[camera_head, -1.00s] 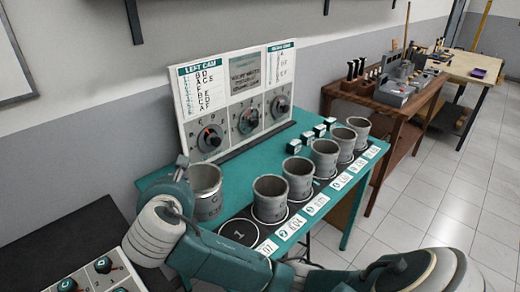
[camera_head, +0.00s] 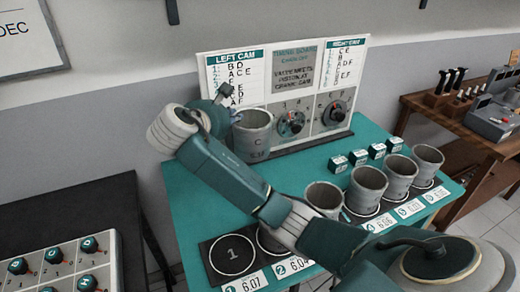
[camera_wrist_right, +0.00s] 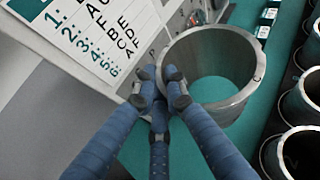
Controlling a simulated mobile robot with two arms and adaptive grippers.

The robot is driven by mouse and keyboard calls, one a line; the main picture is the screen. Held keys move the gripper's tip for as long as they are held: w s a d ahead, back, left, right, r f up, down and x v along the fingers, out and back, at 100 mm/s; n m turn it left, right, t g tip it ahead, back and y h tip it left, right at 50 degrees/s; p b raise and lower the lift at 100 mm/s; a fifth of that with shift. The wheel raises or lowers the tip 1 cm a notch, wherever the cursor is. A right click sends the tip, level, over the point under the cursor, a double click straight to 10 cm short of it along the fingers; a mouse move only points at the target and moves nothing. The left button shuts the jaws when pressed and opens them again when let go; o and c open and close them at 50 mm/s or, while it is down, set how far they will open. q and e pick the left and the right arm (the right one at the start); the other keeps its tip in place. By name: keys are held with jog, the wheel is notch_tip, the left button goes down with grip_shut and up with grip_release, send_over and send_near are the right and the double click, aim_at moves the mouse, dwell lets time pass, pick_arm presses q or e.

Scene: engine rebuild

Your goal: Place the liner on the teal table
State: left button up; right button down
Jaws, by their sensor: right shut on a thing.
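My right gripper (camera_head: 230,110) is shut on the wall of a grey metal liner (camera_head: 253,135) at the back left of the teal table (camera_head: 190,205), in front of the timing board. In the right wrist view the fingers (camera_wrist_right: 160,88) pinch the near rim of this liner (camera_wrist_right: 212,72), which is upright with its bore open to the camera. Teal surface shows through the bore. I cannot tell whether its base touches the table. My left gripper is not in view.
The timing board (camera_head: 285,95) stands at the table's back. Several other liners (camera_head: 368,190) stand in a row along the front edge beside number cards. Pad 1 (camera_head: 232,253) is empty. Small teal blocks (camera_head: 338,163) sit behind the row. A black table (camera_head: 70,205) stands left.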

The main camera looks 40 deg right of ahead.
notch_tip(320, 180, down, 19)
jog(key=p, duration=0.1)
jog(key=c, duration=1.8)
grip_release()
jog(key=shift+f, duration=0.1)
jog(key=v, duration=1.2)
jog(key=shift+b, duration=0.3)
